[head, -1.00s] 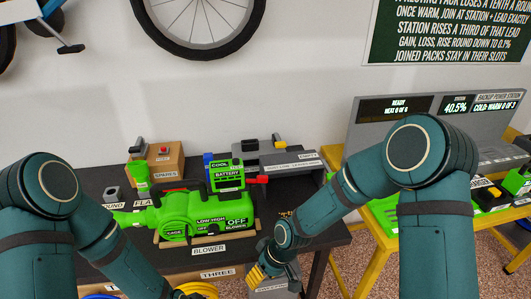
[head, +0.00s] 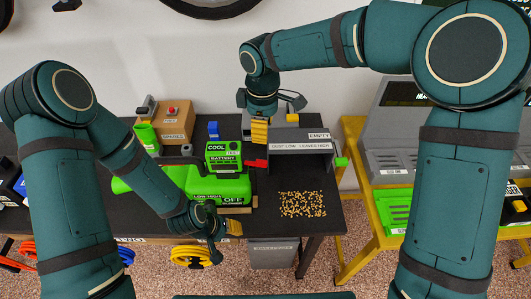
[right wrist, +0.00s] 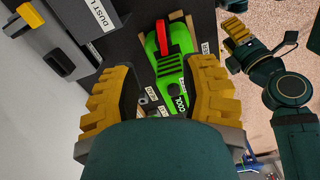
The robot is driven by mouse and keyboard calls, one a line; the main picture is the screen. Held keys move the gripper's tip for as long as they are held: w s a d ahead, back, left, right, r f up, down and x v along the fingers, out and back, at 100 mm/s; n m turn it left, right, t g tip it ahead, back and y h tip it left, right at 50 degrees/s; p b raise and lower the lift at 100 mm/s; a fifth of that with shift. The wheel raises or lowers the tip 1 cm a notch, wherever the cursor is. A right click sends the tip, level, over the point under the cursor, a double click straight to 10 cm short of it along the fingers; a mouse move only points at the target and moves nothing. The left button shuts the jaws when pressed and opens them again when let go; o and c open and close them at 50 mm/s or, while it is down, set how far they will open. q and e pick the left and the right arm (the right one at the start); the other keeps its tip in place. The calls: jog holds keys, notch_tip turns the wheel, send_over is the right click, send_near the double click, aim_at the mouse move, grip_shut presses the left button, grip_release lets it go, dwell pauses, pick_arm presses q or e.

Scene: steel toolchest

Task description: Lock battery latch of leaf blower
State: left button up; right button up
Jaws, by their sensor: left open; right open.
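The green leaf blower (head: 205,186), marked OFF, lies on the black bench, partly hidden by my left forearm. A green battery (head: 224,158) labelled COOL is at its back. A red latch lever (head: 255,163) sticks out to the battery's right; it also shows in the right wrist view (right wrist: 161,36) at the battery's far end. I cannot tell whether it is locked. My right gripper (head: 259,132) is open and empty, above and behind the lever; its yellow fingers (right wrist: 163,62) frame the battery from above, apart from it. My left gripper (head: 234,228) is open at the blower's front right.
A grey hood (head: 303,147) marked EMPTY stands right of the battery, close to my right gripper. Yellow-brown pellets (head: 302,204) lie on the bench before it. A wooden spares box (head: 178,120) stands at the back left. A yellow-framed table (head: 352,268) stands to the right.

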aim_at(263, 161)
notch_tip(263, 161, down, 14)
jog(key=shift+s+r+b, duration=0.15)
jog(key=shift+r+b, duration=0.05)
jog(key=shift+b, duration=0.2)
grip_shut()
